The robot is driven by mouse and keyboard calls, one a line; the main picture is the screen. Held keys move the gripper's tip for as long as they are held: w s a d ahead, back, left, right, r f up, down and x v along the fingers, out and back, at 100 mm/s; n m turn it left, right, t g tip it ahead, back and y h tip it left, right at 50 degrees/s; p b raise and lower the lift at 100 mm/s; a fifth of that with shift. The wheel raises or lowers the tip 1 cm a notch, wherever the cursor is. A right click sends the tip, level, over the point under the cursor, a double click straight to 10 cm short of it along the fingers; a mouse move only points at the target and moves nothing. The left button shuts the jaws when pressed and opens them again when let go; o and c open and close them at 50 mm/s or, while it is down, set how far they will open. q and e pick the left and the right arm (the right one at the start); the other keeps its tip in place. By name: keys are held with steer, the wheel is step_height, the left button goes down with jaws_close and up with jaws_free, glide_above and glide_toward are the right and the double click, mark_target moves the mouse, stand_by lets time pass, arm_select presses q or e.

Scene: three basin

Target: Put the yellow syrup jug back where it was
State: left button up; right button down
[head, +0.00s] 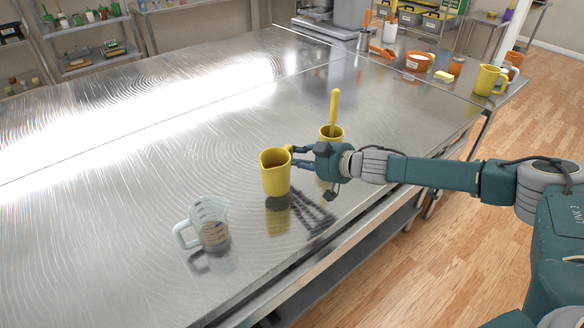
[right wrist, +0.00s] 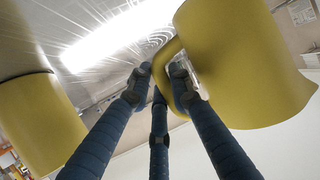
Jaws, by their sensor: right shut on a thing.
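A yellow syrup jug (head: 275,176) with dark content is upright over the near part of the steel table in the head view. My right gripper (head: 298,156) is shut on its handle, on the jug's right side. The jug appears slightly above the table, with its reflection below; the exact gap is hard to tell. In the right wrist view the jug (right wrist: 250,60) fills the upper right, and the fingers of my right gripper (right wrist: 162,82) close around its handle. My left gripper is not in view.
A clear measuring jug (head: 210,222) with brown content stands nearer on the steel table (head: 130,215). A yellow container (head: 331,131) with a yellow-handled tool stands just behind my right gripper. Another yellow jug (head: 488,80), an orange bowl (head: 419,62) and a sponge (head: 444,76) are at the far right.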

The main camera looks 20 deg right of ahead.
step_height(320, 180, down, 3)
steer(key=shift+r, duration=0.2)
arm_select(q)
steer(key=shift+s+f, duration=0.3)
arm_select(e)
steer(key=shift+f, duration=0.15)
steer(key=c, duration=1.6)
jaws_free()
steer(key=shift+f, duration=0.1)
steer(key=shift+o, duration=0.2)
steer(key=shift+r, duration=0.3)
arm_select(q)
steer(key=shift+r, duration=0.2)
arm_select(e)
steer(key=v, duration=1.2)
